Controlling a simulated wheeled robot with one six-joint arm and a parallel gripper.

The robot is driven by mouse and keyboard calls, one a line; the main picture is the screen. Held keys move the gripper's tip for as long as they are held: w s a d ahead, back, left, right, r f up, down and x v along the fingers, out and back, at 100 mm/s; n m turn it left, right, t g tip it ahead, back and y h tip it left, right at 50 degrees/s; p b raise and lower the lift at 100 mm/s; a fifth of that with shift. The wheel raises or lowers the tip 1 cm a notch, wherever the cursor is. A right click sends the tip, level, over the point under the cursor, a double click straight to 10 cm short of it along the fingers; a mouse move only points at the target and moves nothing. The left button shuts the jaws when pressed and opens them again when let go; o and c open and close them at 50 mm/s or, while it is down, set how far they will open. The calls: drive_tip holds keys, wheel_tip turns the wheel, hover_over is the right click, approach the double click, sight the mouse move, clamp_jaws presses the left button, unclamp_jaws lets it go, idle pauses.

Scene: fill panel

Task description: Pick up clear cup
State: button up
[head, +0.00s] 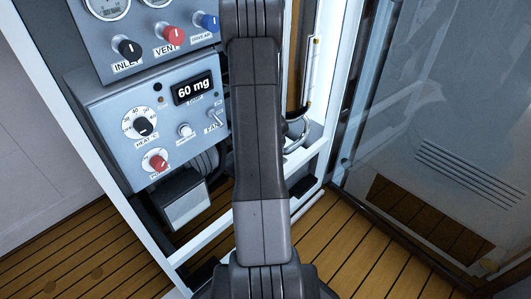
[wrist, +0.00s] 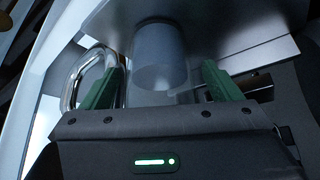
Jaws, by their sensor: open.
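The clear cup (wrist: 72,85) shows in the wrist view as a see-through body with a thick curved handle on its left side. My gripper (wrist: 161,70) is open, with one green finger on each side of the cup's body. The left finger is close to the handle; I cannot tell whether either finger touches the cup. A grey translucent cylinder (wrist: 160,52) appears in line with the cup, between the fingers. In the head view my arm hides the gripper and most of this spot; a shiny curved piece, possibly the handle, shows right of the arm.
A white frame post (head: 325,80) and a glass door (head: 445,120) are at the right. Wooden floor (head: 335,250) lies below.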

drive_tip(key=shift+c, duration=0.2)
drive_tip(key=c, duration=1.1)
drive_tip(key=shift+r, duration=0.15)
